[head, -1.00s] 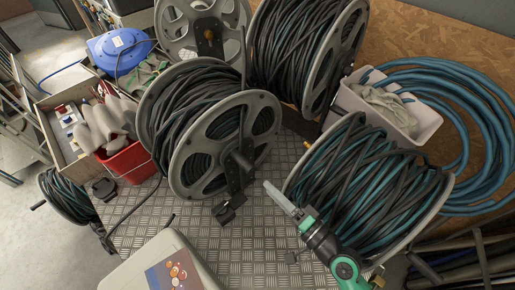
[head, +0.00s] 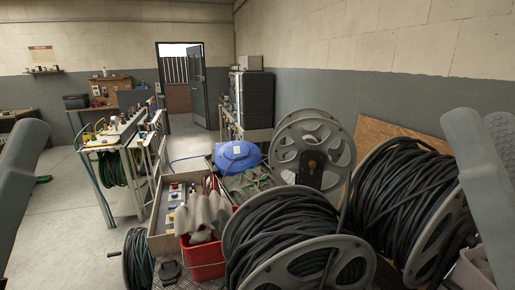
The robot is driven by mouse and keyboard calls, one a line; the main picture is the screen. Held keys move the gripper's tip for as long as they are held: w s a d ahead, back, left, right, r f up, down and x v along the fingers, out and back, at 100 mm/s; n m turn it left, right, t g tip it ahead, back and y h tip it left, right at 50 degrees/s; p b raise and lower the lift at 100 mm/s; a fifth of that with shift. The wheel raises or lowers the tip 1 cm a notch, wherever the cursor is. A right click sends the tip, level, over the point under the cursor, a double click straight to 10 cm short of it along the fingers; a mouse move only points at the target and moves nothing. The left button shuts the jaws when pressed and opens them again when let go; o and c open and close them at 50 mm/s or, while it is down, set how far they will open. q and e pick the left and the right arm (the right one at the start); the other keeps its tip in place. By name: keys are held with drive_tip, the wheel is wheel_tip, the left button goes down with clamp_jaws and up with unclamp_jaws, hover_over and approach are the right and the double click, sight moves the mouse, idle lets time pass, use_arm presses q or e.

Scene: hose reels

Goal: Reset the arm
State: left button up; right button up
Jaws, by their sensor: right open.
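A large reel of dark hose (head: 285,235) stands at the bottom middle. Another full reel (head: 400,200) stands to its right, partly hidden by my right arm. An emptier grey reel (head: 318,150) stands behind them.
A red bucket (head: 203,260) with gloves and a wooden box (head: 160,235) stand left of the reels. A blue covered reel (head: 237,155) sits behind. A small reel (head: 138,262) stands at the lower left. Clear floor (head: 60,230) lies left, near a rack and an open doorway.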

use_arm(q)
wheel_tip(320, 180, up, 31)
drive_tip(key=p, duration=3)
drive_tip(key=shift+f, duration=0.2)
use_arm(e)
wheel_tip(320, 180, up, 30)
drive_tip(key=d+h, duration=0.2)
drive_tip(key=h, duration=0.2)
drive_tip(key=shift+d+h, duration=0.3)
drive_tip(key=shift+h, duration=0.1)
use_arm(q)
drive_tip(key=shift+f, duration=0.1)
use_arm(e)
drive_tip(key=shift+w+f, duration=0.1)
